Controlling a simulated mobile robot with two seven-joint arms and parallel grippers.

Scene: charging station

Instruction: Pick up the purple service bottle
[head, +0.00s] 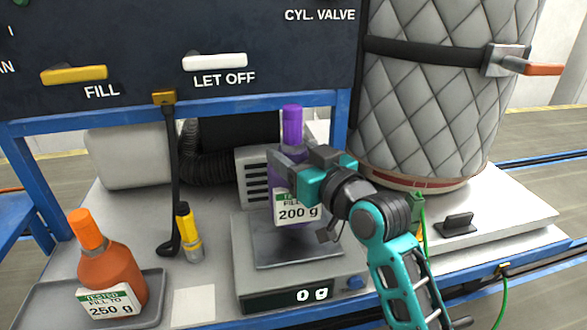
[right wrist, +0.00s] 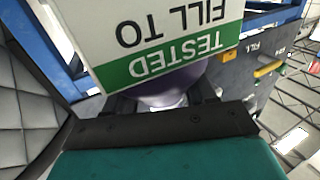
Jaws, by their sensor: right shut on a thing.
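The purple service bottle (head: 292,128) is upright over the scale's plate (head: 300,250), with a white label reading 200 g. My right gripper (head: 285,172) is shut on the bottle at its upper body, coming in from the right. The scale display (head: 312,295) reads 0 g. In the right wrist view the bottle (right wrist: 172,88) sits between the fingers, its green and white label large and upside down. I cannot tell if a small gap lies under the bottle. My left gripper is not in view.
An orange bottle (head: 110,270) labelled 250 g stands in a grey tray (head: 155,290) at the left. A yellow tool (head: 188,232) stands left of the scale. A quilted cylinder (head: 440,90) rises at the right. A dark panel (head: 180,35) with FILL and LET OFF handles hangs above.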

